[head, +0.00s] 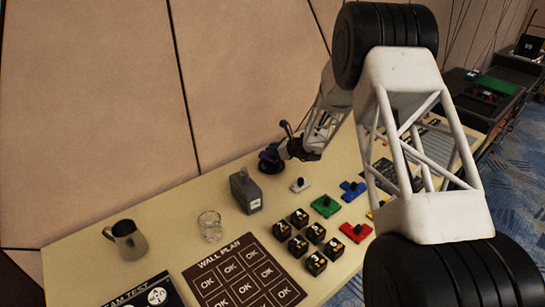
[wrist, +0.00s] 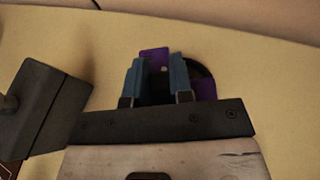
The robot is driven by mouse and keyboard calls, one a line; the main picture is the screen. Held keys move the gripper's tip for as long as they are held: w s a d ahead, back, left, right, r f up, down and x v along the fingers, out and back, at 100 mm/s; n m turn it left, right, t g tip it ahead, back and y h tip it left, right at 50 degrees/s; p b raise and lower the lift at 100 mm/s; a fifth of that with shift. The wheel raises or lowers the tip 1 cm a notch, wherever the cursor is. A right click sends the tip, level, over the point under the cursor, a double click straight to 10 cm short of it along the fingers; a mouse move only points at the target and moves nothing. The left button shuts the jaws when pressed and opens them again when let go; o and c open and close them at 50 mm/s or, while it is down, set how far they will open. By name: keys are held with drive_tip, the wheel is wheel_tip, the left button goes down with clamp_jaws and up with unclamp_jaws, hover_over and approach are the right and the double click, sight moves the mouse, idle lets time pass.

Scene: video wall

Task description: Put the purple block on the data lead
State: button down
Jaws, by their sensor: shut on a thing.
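The purple block (wrist: 153,58) is held between the blue fingers of my gripper (wrist: 160,75). Its purple shows between the fingers and again to their right, and the rest is hidden by the fingers. A dark round coil, seemingly the data lead (wrist: 201,69), lies on the table just behind and right of the fingers. In the head view my gripper (head: 280,150) is low over the far side of the table, with the purple block small at the dark coil (head: 271,168). I cannot tell whether the block touches the coil.
A grey box-like weight (head: 246,192) stands close by; it also shows in the wrist view (wrist: 38,108).

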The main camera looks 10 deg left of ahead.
drive_tip(key=shift+f, duration=1.75)
drive_tip(key=shift+f, duration=0.15)
drive_tip(key=c, duration=1)
unclamp_jaws()
drive_tip(key=shift+s+d+r, duration=0.1)
drive_tip(key=shift+d+r, duration=0.25)
drive_tip(key=shift+d, duration=0.05)
drive_tip(key=v, duration=1.1)
drive_tip(key=shift+r, duration=0.1)
